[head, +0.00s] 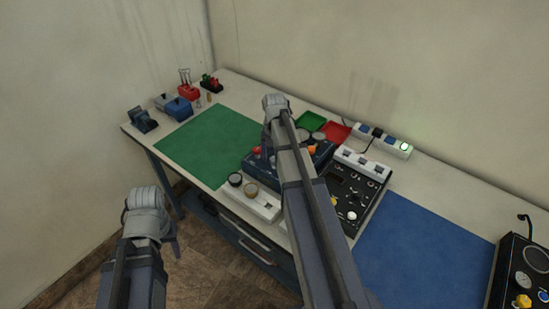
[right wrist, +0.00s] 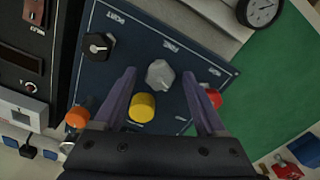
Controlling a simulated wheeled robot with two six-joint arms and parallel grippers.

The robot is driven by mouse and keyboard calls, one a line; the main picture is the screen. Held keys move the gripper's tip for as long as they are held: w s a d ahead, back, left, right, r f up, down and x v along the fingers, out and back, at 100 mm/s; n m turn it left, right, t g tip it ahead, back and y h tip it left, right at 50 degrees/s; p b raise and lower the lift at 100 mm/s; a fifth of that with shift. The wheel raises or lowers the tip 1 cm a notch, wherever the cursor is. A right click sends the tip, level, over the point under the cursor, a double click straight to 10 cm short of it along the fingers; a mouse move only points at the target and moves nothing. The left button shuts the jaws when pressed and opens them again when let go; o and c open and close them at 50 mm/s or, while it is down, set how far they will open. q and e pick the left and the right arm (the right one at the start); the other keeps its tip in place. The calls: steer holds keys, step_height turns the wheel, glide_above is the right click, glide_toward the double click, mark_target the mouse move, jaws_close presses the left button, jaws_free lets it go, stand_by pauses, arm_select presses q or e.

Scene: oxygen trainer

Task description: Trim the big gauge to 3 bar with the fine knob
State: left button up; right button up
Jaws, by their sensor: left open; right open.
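In the right wrist view my right gripper (right wrist: 159,76) is open, its fingers on either side of the grey fine knob (right wrist: 160,74). I cannot tell whether they touch it. The knob sits by the word FINE on a dark blue panel (right wrist: 130,40). In the head view my right arm covers much of this blue unit (head: 257,163) and the knob. Round gauge-like shapes (head: 319,137) show at the unit's back, too small to read; I cannot tell which is the big gauge. My left gripper (head: 166,228) is low at the left, empty, mostly hidden by its wrist.
Around the grey knob are a black knob (right wrist: 100,45), a yellow knob (right wrist: 142,107), an orange knob (right wrist: 77,117) and a red part (right wrist: 213,98). A black-rimmed dial (right wrist: 262,10) lies nearby. Green (head: 208,145) and blue mats (head: 425,255) are clear.

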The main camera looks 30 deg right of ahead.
jaws_close()
stand_by(0.4)
steer(key=n, duration=0.4)
steer(key=shift+n, duration=0.3)
jaws_free()
steer(key=shift+r, duration=0.1)
